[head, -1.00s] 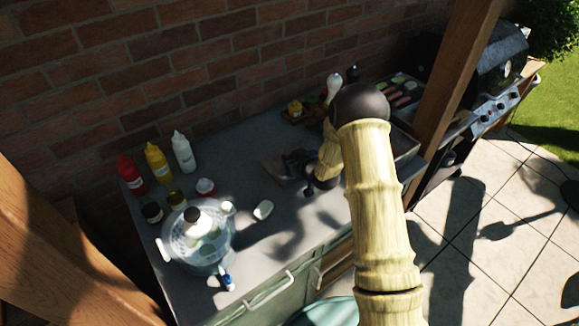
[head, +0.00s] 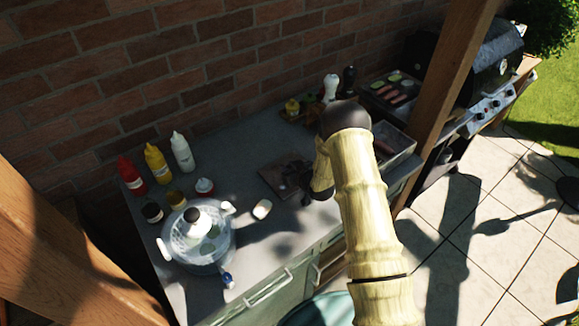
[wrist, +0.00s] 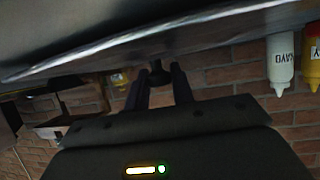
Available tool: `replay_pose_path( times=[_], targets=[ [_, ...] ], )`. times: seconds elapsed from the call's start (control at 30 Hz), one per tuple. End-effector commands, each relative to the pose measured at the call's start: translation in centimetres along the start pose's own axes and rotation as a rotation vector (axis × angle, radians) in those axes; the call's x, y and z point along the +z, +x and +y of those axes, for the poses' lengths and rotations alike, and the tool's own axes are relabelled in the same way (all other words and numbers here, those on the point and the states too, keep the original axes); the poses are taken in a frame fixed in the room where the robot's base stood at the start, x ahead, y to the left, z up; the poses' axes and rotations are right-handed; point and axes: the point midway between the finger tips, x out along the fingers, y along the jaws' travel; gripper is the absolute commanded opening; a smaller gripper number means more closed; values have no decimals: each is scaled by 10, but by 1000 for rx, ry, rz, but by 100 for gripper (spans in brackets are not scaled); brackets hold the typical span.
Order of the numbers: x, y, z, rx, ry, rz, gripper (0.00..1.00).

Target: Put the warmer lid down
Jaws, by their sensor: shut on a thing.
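My gripper (wrist: 158,88) is shut on a small dark knob in the wrist view. The knob joins a broad, shiny grey metal surface, the warmer lid (wrist: 110,38), which fills the top of that inverted view. In the head view my gripper (head: 300,178) is a dark shape over the counter, near a brown board (head: 275,176). I cannot clearly make out the lid in the head view. An open metal pan (head: 402,150), perhaps the warmer, is partly hidden behind my arm. I cannot tell whether the lid touches the counter.
Red, yellow and white bottles (head: 156,163) stand at the back left of the counter (head: 235,150). A clear domed bowl (head: 190,255) stands at front left, with small jars behind it. A small pale item (head: 262,209) lies mid-counter. A wooden post (head: 445,95) rises at right.

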Motion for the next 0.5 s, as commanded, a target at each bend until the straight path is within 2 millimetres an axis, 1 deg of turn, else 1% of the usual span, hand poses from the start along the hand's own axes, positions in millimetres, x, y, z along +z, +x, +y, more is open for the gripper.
replay_pose_path(
  times=[0.13,0.5],
  targets=[
    [0,0,0,0,0,2,0],
    [10,4,0,0,1,-2,0]
  ],
)
